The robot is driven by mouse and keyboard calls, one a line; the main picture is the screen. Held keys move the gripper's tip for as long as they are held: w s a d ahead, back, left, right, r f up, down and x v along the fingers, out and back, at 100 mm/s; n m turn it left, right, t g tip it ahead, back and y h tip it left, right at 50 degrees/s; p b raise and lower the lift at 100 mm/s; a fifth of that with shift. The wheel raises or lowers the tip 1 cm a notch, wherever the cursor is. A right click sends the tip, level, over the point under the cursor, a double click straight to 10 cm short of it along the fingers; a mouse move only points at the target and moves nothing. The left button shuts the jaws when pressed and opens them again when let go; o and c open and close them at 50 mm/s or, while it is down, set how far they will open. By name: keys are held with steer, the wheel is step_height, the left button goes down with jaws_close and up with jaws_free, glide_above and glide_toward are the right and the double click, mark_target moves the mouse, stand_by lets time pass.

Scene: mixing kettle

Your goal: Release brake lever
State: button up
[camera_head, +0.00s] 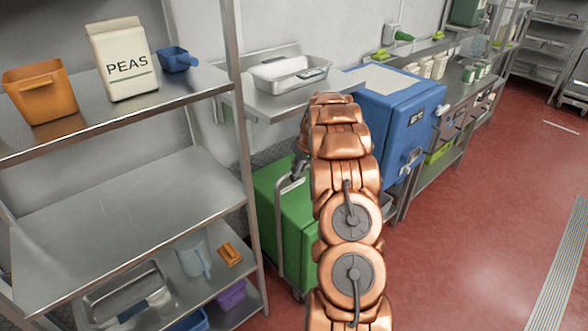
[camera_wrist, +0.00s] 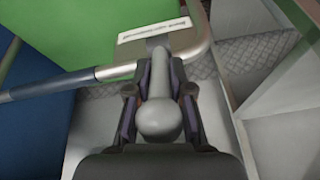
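In the wrist view a grey lever (camera_wrist: 160,78) with a round knob at its near end, which I take for the brake lever, stands between the two fingers of my gripper (camera_wrist: 160,95). Past the lever runs a bent metal tube with a white label (camera_wrist: 153,34), in front of a green panel (camera_wrist: 90,28).
A blue box-like machine (camera_head: 400,112) stands behind my arm. A metal shelf rack (camera_head: 125,215) on the left holds a PEAS carton (camera_head: 124,60) and an orange container (camera_head: 40,91). A metal tray (camera_head: 288,74) sits on the wall counter. Red floor on the right is clear.

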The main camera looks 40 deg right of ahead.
steer(key=o, duration=0.5)
steer(key=shift+f, duration=0.1)
steer(key=shift+b+v, duration=1.2)
steer(key=shift+v, duration=2.3)
steer(key=shift+a, duration=0.1)
